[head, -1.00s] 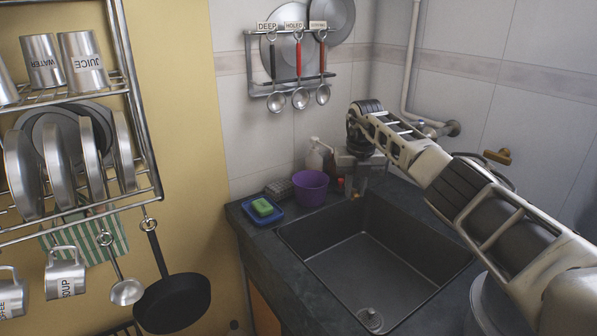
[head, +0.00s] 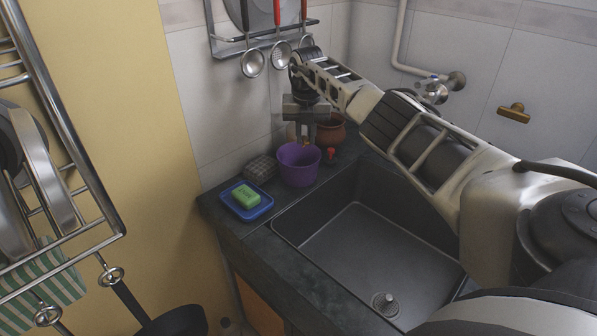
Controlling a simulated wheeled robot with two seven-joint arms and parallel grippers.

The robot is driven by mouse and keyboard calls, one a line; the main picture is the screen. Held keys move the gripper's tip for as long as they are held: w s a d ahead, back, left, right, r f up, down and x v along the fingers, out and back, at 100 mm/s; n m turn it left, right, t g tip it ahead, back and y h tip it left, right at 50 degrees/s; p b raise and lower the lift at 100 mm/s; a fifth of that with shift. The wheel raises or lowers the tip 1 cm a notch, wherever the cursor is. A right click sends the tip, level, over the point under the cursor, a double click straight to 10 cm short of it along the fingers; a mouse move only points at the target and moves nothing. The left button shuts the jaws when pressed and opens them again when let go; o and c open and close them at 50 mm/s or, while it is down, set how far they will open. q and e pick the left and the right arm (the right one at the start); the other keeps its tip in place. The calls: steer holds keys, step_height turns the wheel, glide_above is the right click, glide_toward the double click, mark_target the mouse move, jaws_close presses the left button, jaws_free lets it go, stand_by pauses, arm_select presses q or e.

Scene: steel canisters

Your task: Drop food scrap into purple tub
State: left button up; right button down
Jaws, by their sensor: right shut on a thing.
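The purple tub (head: 299,170) stands on the dark counter at the back left corner of the sink. My right gripper (head: 305,141) points down just above the tub's back rim. It is shut on the food scrap (head: 305,144), of which only a small orange-brown bit shows between the fingertips. I cannot tell whether the scrap is exactly over the tub's opening. The inside bottom of the tub is hidden. My left gripper is not in view.
A blue tray (head: 252,211) with a green sponge (head: 246,197) lies left of the tub, and a dark scrubber (head: 260,169) is beside it. A brown pot (head: 333,132) and a small red item (head: 330,153) are behind and right. The sink (head: 365,250) is empty.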

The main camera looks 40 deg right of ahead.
step_height(320, 180, down, 4)
steer(key=shift+r+b, duration=0.2)
steer(key=shift+b, duration=0.9)
steer(key=shift+w, duration=0.1)
steer(key=c, duration=1.2)
jaws_free()
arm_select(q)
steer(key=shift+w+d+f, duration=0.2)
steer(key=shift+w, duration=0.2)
arm_select(e)
steer(key=shift+r, duration=0.1)
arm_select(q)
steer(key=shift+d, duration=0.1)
arm_select(e)
step_height(320, 180, up, 16)
steer(key=s+a, duration=0.1)
steer(key=shift+s+a, duration=0.15)
steer(key=shift+s, duration=0.1)
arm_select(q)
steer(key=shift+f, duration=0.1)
